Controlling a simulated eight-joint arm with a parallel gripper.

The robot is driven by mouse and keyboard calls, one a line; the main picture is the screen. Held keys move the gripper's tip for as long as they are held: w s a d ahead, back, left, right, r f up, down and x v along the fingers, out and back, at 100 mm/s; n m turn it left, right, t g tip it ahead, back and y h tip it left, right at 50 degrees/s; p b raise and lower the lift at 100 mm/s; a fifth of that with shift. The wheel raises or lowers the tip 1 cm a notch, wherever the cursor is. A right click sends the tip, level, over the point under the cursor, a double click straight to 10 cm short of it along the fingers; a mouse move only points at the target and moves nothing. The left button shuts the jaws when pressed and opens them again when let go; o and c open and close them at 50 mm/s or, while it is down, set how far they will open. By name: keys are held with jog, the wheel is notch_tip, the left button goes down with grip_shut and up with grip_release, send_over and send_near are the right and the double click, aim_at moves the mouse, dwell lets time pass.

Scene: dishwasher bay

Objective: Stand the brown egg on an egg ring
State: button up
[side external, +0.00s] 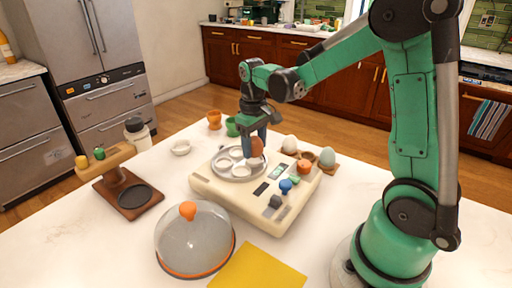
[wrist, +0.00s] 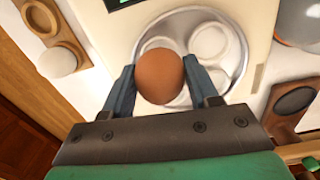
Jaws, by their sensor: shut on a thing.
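My gripper (side external: 264,138) is shut on the brown egg (side external: 256,147), holding it over the right part of the round metal plate with egg rings (side external: 238,176). In the wrist view the egg (wrist: 160,76) sits between the two blue fingers of my gripper (wrist: 163,88). Pale rings show on the plate (wrist: 240,55) beyond and beside the egg, which hides part of the plate. I cannot tell the gap between the egg's lower end and the rings.
The plate sits on a cream cooker base (side external: 222,197) with coloured knobs. A white egg (side external: 289,143) and a pale green egg (side external: 327,156) stand on the right. A glass dome (side external: 193,245), yellow cloth (side external: 258,268) and wooden stand (side external: 128,192) are nearer or left. Cups (side external: 215,119) stand behind.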

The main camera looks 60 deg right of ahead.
jog(key=shift+f, duration=0.8)
dwell(0.5)
jog(key=o, duration=0.9)
jog(key=shift+r, duration=4.05)
jog(key=s+a+t, duration=0.2)
jog(key=a, duration=0.1)
jog(key=s+a+t, duration=0.1)
jog(key=a+t, duration=0.2)
jog(key=a, duration=0.1)
jog(key=s+a+n+t, duration=0.1)
jog(key=s+a+t, duration=0.1)
jog(key=a, duration=0.1)
jog(key=shift+s+a+f, duration=0.25)
jog(key=shift+s+a, duration=0.05)
jog(key=shift+s, duration=0.05)
